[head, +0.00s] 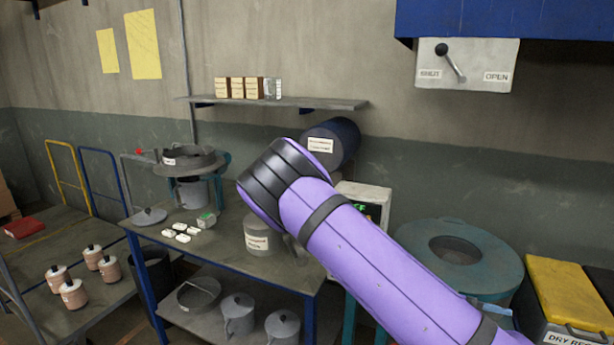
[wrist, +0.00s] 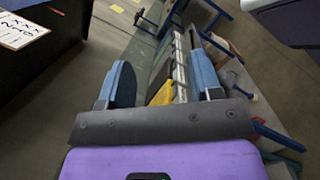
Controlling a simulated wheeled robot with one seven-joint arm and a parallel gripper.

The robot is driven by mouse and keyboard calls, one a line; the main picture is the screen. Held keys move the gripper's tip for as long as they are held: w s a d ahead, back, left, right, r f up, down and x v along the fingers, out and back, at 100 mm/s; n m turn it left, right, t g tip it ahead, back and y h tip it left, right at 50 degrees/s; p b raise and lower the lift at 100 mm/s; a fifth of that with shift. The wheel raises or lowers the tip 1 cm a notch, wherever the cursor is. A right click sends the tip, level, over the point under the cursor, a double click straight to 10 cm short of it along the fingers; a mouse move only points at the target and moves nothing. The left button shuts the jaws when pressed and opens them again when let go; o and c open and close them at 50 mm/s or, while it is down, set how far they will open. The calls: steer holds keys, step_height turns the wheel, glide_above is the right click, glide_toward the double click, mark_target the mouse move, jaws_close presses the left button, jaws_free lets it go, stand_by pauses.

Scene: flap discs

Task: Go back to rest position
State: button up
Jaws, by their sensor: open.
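My purple arm crosses the head view from the lower right up to its dark wrist joint near the middle. My gripper itself is hidden behind the arm in the head view. In the wrist view my gripper (wrist: 163,82) shows two blue fingers standing well apart, with nothing held between them. The background between and beyond the fingers is tilted and shows floor and blue metal frame parts. I cannot tell how far the fingertips are from these.
A workbench (head: 147,237) carries a grey pot (head: 257,236), small white blocks (head: 180,233) and a lid (head: 149,216). Jars (head: 73,293) stand on a lower table at left. A teal drum (head: 500,272) and a yellow-lidded bin (head: 566,289) stand at right. A wall shelf (head: 330,103) holds boxes.

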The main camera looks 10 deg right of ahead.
steer(key=a+r+t+y, duration=0.8)
steer(key=r+t+y, duration=0.1)
steer(key=r+y, duration=0.4)
steer(key=s+a+r+t+y, duration=0.1)
steer(key=s+r+t, duration=0.2)
steer(key=r, duration=0.4)
steer(key=s+a+r+t+y, duration=0.1)
steer(key=s+a+r+t, duration=0.1)
steer(key=s+r+t, duration=0.2)
steer(key=shift+s+a+r+t, duration=0.2)
steer(key=shift+r+t, duration=0.6)
steer(key=shift+r, duration=1.05)
